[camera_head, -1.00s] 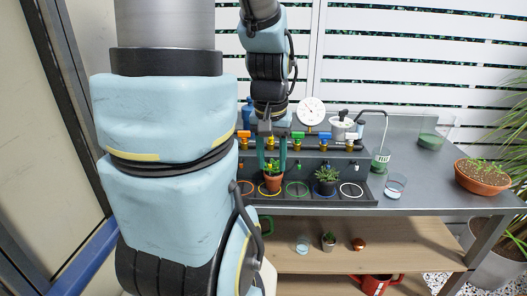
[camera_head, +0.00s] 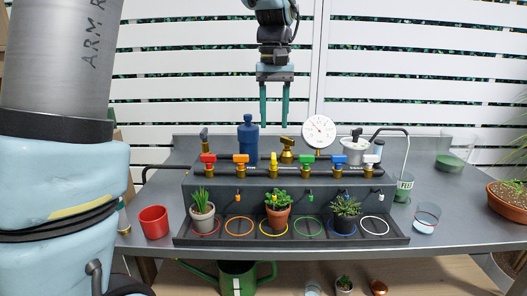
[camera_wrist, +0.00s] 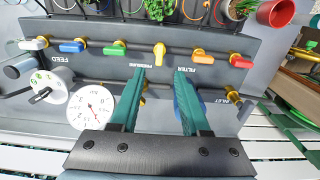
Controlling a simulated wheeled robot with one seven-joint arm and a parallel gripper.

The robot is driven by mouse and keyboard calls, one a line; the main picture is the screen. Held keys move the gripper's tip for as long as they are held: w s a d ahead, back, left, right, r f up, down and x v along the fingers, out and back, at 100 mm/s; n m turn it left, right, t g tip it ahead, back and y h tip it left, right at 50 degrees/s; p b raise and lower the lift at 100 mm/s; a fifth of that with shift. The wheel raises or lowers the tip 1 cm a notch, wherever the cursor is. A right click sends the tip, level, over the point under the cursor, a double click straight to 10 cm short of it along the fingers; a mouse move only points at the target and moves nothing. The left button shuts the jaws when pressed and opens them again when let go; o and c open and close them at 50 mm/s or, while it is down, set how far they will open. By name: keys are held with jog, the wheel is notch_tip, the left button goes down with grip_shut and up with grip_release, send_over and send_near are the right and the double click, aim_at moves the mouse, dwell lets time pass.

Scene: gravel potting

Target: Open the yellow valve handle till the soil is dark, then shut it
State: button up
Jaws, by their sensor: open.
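My gripper (camera_head: 274,124) is open and empty, raised above the valve row. In the wrist view its teal fingers (camera_wrist: 161,75) point toward the yellow handle, apart from it. A terracotta pot (camera_head: 277,218) with a green plant stands in the yellow ring (camera_head: 264,231). The plant covers most of its soil, and I cannot tell the soil's shade.
Red (camera_head: 208,158), orange (camera_head: 240,158), green (camera_head: 308,159), blue (camera_head: 340,160) and white (camera_head: 371,159) handles flank the yellow one. A gauge (camera_head: 319,131) and a blue bottle (camera_head: 248,140) stand behind. Other pots (camera_head: 202,220) stand in the tray (camera_head: 190,241).

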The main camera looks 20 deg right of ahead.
aim_at(274, 155)
notch_tip(274, 155, down, 9)
jog(key=shift+r, duration=0.15)
jog(key=shift+c, duration=0.3)
grip_shut()
dwell(0.4)
